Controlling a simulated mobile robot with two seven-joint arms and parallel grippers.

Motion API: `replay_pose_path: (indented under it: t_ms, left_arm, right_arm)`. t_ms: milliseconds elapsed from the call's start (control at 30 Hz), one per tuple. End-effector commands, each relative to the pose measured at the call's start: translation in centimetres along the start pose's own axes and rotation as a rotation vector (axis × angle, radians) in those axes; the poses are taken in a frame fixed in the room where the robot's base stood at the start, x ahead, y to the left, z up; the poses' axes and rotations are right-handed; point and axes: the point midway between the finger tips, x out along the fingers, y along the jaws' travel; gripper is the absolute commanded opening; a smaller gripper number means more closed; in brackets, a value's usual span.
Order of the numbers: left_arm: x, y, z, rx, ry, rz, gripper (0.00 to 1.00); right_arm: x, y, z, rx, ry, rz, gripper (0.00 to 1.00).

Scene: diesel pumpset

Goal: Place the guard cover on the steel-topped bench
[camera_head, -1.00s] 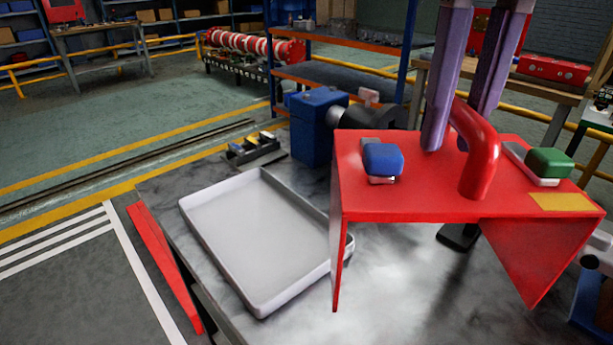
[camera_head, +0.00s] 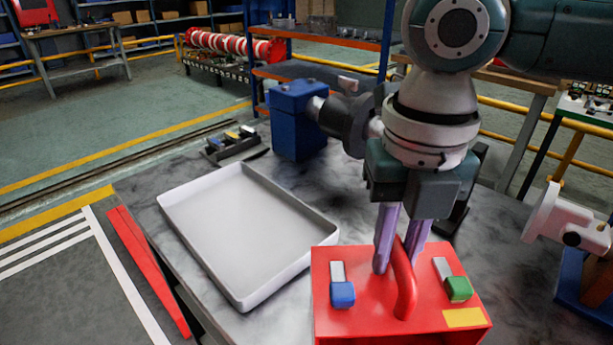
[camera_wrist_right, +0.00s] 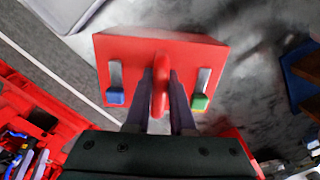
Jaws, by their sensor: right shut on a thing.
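The guard cover (camera_head: 365,312) is a red box-like cover with a red arched handle, one blue latch, one green latch and a yellow label. My right gripper (camera_head: 400,258) is shut on the handle from above; the wrist view shows the handle between its purple fingers and the cover's red top (camera_wrist_right: 128,52). The cover looks level, over the front of the grey mottled bench top (camera_head: 500,225). Its lower edge is cut off by the picture, so I cannot tell whether it touches the bench. My left gripper is not in view.
A white tray (camera_head: 250,296) lies left of the cover, close to it. A blue pumpset block (camera_head: 297,130) and dark machine parts stand behind. A white-and-blue device (camera_head: 560,222) is at the right. In the wrist view, a red toolbox (camera_wrist_right: 70,110) is at lower left.

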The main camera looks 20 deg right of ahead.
Motion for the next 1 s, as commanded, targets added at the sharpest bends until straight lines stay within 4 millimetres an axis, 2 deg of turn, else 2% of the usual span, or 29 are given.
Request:
replay_pose_path:
  t_ms: [333,367,633,867,1000]
  left_arm:
    - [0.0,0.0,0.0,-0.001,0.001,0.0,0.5]
    - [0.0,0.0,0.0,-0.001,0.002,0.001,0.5]
    - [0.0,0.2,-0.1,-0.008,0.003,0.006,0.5]
    - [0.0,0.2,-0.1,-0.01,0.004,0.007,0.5]
    - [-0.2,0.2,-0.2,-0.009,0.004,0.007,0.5]
  right_arm:
    - [0.2,0.1,0.1,0.0,-0.002,0.002,0.0]
    - [0.3,0.0,0.0,0.0,0.0,0.0,0.23]
    - [0.3,0.0,0.0,0.0,0.0,0.0,0.52]
    - [0.2,0.0,0.0,0.0,-0.001,0.0,0.52]
    - [-1.0,0.1,0.1,0.0,-0.003,0.002,0.52]
